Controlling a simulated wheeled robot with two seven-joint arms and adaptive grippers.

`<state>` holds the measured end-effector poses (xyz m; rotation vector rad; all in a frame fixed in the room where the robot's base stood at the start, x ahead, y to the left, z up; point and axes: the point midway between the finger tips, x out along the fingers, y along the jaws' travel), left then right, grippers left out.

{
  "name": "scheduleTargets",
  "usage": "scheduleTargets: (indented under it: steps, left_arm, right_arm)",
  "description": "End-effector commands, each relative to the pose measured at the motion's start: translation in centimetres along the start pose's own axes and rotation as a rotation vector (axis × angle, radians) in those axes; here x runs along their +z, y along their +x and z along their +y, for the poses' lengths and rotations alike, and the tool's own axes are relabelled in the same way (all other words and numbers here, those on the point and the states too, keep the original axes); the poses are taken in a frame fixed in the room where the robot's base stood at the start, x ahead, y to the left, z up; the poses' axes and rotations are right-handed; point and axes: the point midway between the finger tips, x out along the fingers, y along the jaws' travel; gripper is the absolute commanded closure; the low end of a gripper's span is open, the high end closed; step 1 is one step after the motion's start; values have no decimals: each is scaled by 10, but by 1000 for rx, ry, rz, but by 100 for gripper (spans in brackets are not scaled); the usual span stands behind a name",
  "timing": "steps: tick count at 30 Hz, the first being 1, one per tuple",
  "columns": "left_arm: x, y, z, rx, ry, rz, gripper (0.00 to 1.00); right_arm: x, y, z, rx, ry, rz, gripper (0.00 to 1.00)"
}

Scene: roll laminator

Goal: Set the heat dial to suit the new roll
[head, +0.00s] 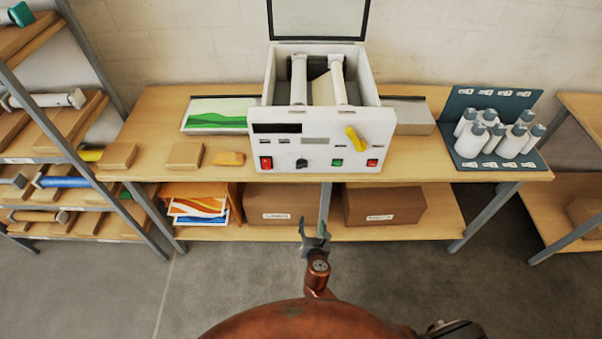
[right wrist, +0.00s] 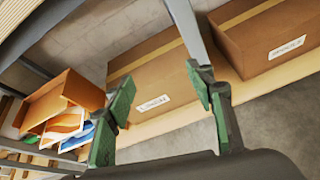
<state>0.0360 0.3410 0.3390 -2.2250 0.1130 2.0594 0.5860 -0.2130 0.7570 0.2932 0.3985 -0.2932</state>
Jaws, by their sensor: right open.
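The white laminator (head: 280,120) stands on the wooden bench with its lid raised. Its front panel carries a small black dial (head: 302,163) at the lower middle, which I take to be the heat dial; its setting is too small to read. Two white rolls (head: 298,82) show inside the open top. My right gripper (head: 315,232) is open and empty, in front of the bench and below the panel, apart from the dial. In the right wrist view its green-padded fingers (right wrist: 160,85) are spread, with boxes beyond. My left gripper is not in view.
White bottles (head: 490,135) stand at right. A rack with rolls (head: 60,182) stands left.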

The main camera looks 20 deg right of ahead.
Motion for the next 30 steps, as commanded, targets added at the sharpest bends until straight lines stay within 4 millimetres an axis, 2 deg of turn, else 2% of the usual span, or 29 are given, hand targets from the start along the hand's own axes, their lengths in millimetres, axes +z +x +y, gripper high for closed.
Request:
scheduleTargets:
  steps: [1, 3, 6, 9, 14, 24, 30]
  left_arm:
    - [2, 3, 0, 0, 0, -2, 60]
    - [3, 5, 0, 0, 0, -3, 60]
    - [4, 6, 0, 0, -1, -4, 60]
    - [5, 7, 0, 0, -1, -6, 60]
    - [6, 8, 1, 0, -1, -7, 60]
    - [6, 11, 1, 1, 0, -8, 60]
    - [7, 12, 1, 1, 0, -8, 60]
  right_arm:
    - [43, -8, 25, 16, -124, -95, 51]
    - [93, -23, 49, 12, -283, -211, 51]
    - [144, -45, 72, -17, -446, -335, 51]
    - [173, -60, 85, -43, -538, -408, 51]
    - [190, -58, 91, -60, -582, -441, 51]
    - [209, -10, 94, -59, -580, -437, 51]
    - [215, 3, 94, -58, -579, -436, 51]
